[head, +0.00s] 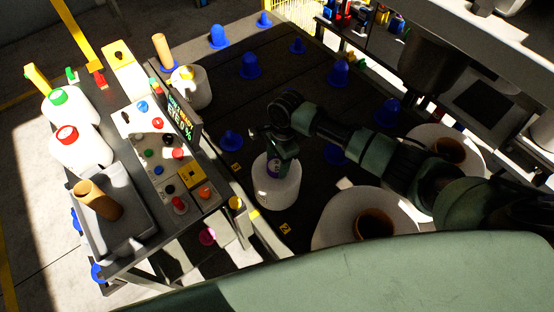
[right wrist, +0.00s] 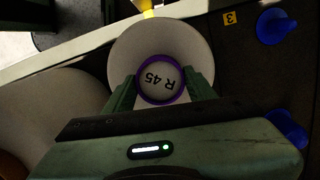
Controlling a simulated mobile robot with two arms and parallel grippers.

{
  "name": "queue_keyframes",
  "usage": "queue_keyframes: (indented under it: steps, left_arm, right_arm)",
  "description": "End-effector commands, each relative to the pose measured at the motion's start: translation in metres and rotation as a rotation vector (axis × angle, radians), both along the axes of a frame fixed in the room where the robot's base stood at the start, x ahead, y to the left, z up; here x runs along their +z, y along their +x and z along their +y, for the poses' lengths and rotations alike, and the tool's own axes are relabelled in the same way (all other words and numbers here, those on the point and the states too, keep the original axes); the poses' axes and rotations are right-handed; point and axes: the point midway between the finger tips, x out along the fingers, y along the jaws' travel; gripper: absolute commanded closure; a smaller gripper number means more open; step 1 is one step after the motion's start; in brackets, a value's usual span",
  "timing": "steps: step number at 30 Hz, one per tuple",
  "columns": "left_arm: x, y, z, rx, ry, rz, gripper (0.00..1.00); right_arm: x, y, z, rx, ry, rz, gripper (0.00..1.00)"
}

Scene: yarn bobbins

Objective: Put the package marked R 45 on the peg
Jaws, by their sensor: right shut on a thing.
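The R 45 package (right wrist: 160,45) is a white bobbin with a purple ring around its core and the mark R 45 on top. In the head view the white package (head: 276,192) stands about upright over the dark board, beside the yellow 2 tag. My right gripper (head: 282,148) is above it. In the right wrist view the two fingers of the right gripper (right wrist: 160,88) are shut on the purple-ringed core. Several blue pegs (head: 250,67) stand on the dark board (head: 290,90). Any peg under the package is hidden. My left gripper is not in view.
Left of the board, a cart (head: 120,262) carries white jugs (head: 80,148), a grey tray (head: 130,218) and a button panel (head: 165,150). Another white bobbin (head: 190,88) stands at the board's far left. Large white bobbins (head: 335,225) with brown cores are at right.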

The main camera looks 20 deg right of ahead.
Motion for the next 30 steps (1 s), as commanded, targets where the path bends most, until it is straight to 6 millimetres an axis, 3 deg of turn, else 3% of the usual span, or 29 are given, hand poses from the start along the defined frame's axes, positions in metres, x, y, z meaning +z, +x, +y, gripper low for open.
queue_keyframes:
  steps: [21, 30]
  left_arm:
    - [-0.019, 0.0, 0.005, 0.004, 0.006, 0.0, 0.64]
    - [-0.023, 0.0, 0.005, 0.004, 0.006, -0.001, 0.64]
  right_arm:
    - [-0.04, 0.002, 0.001, 0.0, 0.003, -0.003, 1.0]
    - [-0.047, 0.002, 0.001, 0.0, 0.002, -0.005, 1.0]
